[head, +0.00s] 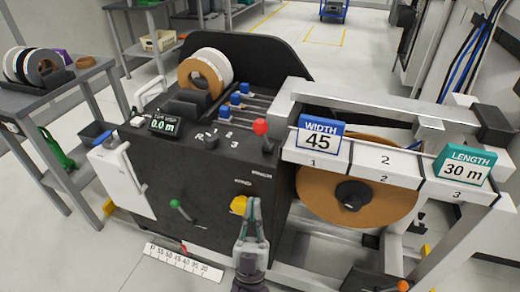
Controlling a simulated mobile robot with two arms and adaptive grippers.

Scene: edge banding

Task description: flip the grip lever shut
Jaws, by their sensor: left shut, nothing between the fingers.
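The dark machine (160,170) carries several levers. A lever with a red ball (261,127) stands upright on its top edge. A lever with a green knob (174,204) and a yellow knob (238,205) sit on the front face. The small labels are too blurred to tell which one is the grip lever. My left gripper (253,205) is shut and empty, pointing up in front of the front face. Its fingertips are just right of the yellow knob and partly overlap it; I cannot tell whether they touch. My right gripper is not in view.
A large brown roll (355,205) sits under the frame with a blue WIDTH 45 sign (320,135) and a teal LENGTH 30 m sign (464,165). A display (164,124) reads 0.0 m. A white scale strip (183,263) lies low in front. A side table (50,97) holds rolls.

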